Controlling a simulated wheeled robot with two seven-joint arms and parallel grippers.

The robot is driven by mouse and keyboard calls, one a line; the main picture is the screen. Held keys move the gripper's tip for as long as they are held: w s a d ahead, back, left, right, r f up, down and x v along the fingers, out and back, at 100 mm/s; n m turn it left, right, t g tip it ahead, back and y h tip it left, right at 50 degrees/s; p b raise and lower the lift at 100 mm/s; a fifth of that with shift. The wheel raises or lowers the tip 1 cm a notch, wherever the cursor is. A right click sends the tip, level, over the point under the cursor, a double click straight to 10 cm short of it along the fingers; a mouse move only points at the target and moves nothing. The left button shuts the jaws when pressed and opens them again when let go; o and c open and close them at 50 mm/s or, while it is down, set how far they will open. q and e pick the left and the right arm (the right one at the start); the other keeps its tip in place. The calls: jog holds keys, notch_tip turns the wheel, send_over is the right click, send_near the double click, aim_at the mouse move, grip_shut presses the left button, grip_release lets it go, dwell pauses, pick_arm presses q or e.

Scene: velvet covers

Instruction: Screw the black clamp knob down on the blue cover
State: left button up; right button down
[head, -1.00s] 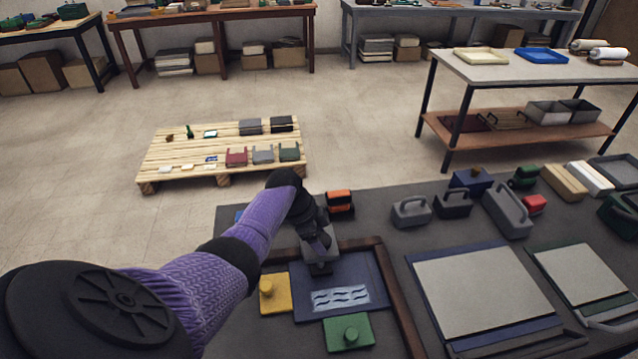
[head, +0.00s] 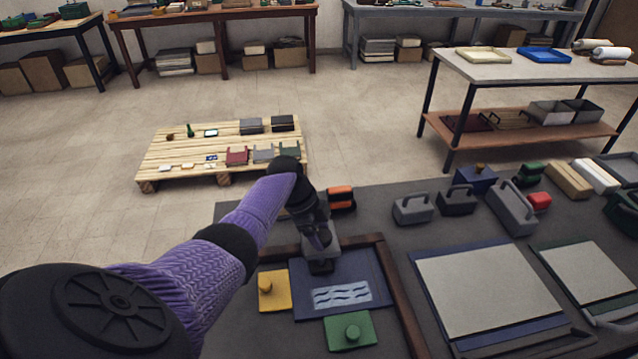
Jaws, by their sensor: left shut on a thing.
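The blue cover (head: 372,266) lies flat inside a brown frame, with a pale panel of wavy blue lines on it. My left gripper (head: 322,262) points down over the upper part of the cover and is shut on the black clamp knob (head: 321,268). The knob sits low at the cover's surface. The fingers and knob are both dark, so their edges and the knob's exact seating are hard to make out. My right gripper is out of view.
A yellow block with a knob (head: 274,291) and a green block with a knob (head: 349,331) flank the cover. An orange-and-black item (head: 341,198) stands beyond the brown frame (head: 398,300). Grey handled blocks (head: 412,209) and a large pale panel (head: 485,290) occupy the right side.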

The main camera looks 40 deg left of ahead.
pick_arm(q)
jog(key=o, duration=1.2)
jog(key=shift+d, duration=0.1)
jog(key=p+v, duration=0.3)
jog(key=v, duration=0.7)
